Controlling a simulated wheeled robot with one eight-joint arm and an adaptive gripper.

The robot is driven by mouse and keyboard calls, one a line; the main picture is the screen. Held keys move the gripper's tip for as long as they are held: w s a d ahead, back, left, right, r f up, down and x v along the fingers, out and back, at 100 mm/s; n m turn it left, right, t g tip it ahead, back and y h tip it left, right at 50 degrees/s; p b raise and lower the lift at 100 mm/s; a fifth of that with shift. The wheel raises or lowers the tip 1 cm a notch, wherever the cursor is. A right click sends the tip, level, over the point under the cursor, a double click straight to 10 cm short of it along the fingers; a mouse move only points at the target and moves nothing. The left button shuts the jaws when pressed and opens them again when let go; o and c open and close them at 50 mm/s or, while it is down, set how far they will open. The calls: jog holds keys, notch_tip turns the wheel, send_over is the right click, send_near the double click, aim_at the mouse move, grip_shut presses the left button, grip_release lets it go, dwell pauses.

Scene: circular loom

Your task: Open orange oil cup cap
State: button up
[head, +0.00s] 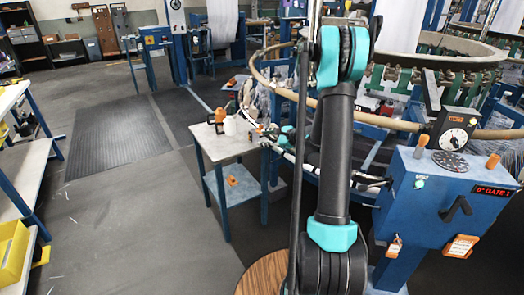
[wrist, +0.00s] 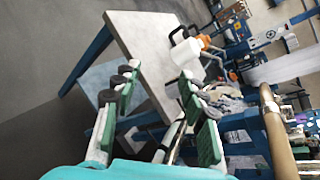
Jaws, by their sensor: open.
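I cannot tell whether either is the oil cup cap. An orange item (head: 220,115) stands on the small grey side table (head: 222,147); it also shows in the wrist view (wrist: 204,41), behind a white container (wrist: 186,53). My gripper (wrist: 160,92) is open and empty, its fingers spread in front of the table. In the head view it is small, near the table's right edge, partly behind my arm.
The round loom ring (head: 262,80) and its blue frame lie behind and right of my arm. The blue control box (head: 440,195) is at the right. A wooden round top (head: 262,275) is at the bottom.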

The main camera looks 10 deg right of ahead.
jog(key=s+a+r+n+g+h, duration=0.1)
jog(key=s+a+n+g+h, duration=0.1)
jog(key=s+n, duration=0.5)
jog(key=shift+s+a+r+g, duration=0.35)
jog(key=shift+s+a, duration=0.3)
jog(key=shift+s, duration=1.65)
